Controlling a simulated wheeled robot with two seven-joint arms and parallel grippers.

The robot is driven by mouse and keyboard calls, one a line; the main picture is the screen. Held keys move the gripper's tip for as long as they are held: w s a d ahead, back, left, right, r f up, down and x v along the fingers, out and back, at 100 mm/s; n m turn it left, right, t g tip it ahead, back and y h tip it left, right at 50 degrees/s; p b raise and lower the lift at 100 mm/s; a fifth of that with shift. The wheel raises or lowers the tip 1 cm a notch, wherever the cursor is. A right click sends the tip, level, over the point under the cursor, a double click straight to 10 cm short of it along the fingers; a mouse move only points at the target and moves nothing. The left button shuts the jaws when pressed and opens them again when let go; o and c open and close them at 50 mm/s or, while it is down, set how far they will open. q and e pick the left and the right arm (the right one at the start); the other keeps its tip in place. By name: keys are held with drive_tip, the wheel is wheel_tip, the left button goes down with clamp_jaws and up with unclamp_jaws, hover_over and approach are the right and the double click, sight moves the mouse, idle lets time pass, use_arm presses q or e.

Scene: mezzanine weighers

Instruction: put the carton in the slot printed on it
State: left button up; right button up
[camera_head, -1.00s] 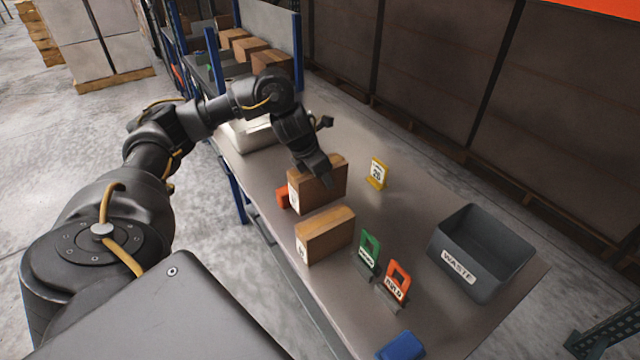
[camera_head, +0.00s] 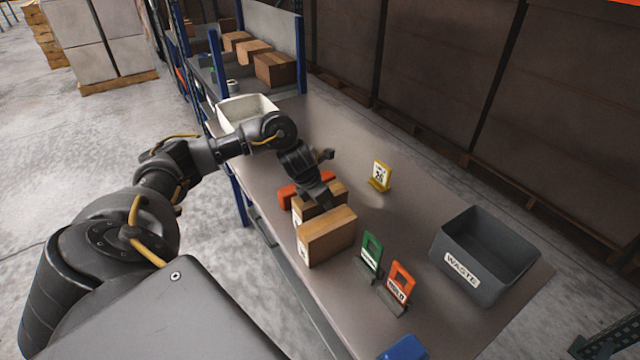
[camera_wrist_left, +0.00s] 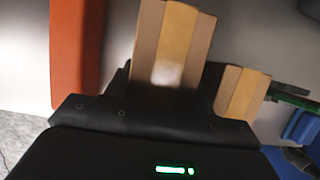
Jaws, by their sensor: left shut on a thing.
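My left gripper (camera_head: 316,194) is shut on a brown carton (camera_head: 303,211), seen low over the table just behind another brown carton (camera_head: 332,236). The held carton has a white label on its left end, too small to read. In the left wrist view the held carton (camera_wrist_left: 148,45) stands up between the dark fingers, and the other carton (camera_wrist_left: 236,92) is to its right. The front carton also has a white end label. I cannot tell whether the held carton touches the table. My right gripper is out of view.
An orange block (camera_head: 288,195) lies behind the held carton. Green (camera_head: 371,247) and orange (camera_head: 402,280) signs, a yellow sign (camera_head: 380,175) and a grey WASTE bin (camera_head: 460,268) stand to the right. A white tray (camera_head: 232,122) and shelving with cartons (camera_head: 275,68) are at the back.

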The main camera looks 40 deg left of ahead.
use_arm(q)
drive_tip(key=shift+a+f, duration=0.1)
drive_tip(key=shift+f, duration=0.25)
drive_tip(key=shift+f, duration=0.1)
drive_tip(key=o, duration=1)
